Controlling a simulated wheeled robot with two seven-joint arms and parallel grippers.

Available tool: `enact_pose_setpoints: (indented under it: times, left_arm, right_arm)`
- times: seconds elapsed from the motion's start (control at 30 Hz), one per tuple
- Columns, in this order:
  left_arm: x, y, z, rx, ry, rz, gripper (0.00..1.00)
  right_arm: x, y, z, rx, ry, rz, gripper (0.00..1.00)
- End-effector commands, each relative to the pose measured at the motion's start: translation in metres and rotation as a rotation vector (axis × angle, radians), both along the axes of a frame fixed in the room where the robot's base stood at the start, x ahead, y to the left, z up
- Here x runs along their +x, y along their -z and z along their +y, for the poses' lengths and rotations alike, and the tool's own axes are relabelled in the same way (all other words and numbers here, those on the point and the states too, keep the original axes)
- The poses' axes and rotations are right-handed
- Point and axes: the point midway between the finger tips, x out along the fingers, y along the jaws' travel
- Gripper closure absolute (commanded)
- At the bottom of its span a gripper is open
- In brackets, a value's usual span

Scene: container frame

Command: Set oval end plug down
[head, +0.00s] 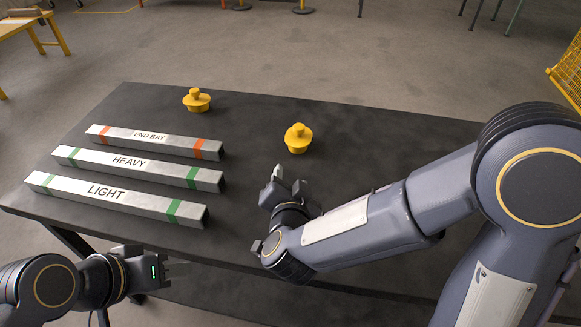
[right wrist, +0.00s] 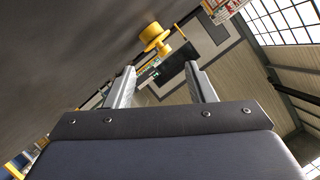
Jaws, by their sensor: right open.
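Two yellow plugs with knobs stand upright on the dark table (head: 240,255). One plug (head: 298,138) is near the table's middle; the other plug (head: 197,100) is farther back and left. I cannot tell which is the oval end plug. My right gripper (head: 285,178) is open and empty, in front of the nearer plug and apart from it. In the right wrist view a yellow plug (right wrist: 153,38) shows beyond the open fingers (right wrist: 160,70). My left gripper (head: 165,270) is off the table's front left edge; its finger gap is unclear.
Three grey bars lie on the table's left: END BAY (head: 152,139) with orange bands, HEAVY (head: 138,167) and LIGHT (head: 115,198) with green bands. The table's back right is clear. A yellow mesh frame (head: 568,72) stands at the far right.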

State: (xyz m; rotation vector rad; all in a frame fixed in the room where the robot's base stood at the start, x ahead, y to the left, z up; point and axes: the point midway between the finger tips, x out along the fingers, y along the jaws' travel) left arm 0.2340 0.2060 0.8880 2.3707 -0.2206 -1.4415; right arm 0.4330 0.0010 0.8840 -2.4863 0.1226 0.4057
Motion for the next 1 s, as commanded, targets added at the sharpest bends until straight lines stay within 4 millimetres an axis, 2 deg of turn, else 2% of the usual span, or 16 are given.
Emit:
enact_pose_setpoints:
  times: [0.1, 0.3, 0.5, 0.67, 0.83, 1.0]
  left_arm:
    - [0.0, -0.002, 0.0, 0.0, 0.0, 0.0, 0.64]
    - [0.0, -0.003, 0.0, 0.0, 0.0, 0.0, 0.64]
    - [0.0, -0.003, 0.0, 0.0, 0.0, 0.0, 0.64]
    - [0.0, -0.003, 0.0, 0.0, 0.0, 0.0, 0.64]
    - [0.0, -0.003, 0.0, 0.0, 0.0, 0.0, 0.64]
    - [0.0, -0.003, 0.0, 0.0, 0.0, 0.0, 0.64]
  right_arm:
    - [-0.016, -0.006, 0.001, 0.001, -0.002, -0.002, 0.5]
    - [-0.026, -0.009, 0.0, -0.001, -0.001, 0.001, 0.5]
    - [-0.025, -0.01, -0.001, 0.008, -0.005, 0.002, 0.5]
    - [-0.013, -0.027, -0.009, 0.092, -0.083, 0.021, 0.5]
    - [-0.01, -0.058, -0.034, 0.182, -0.267, 0.06, 0.5]
    - [-0.038, -0.07, -0.074, 0.155, -0.433, 0.136, 0.5]
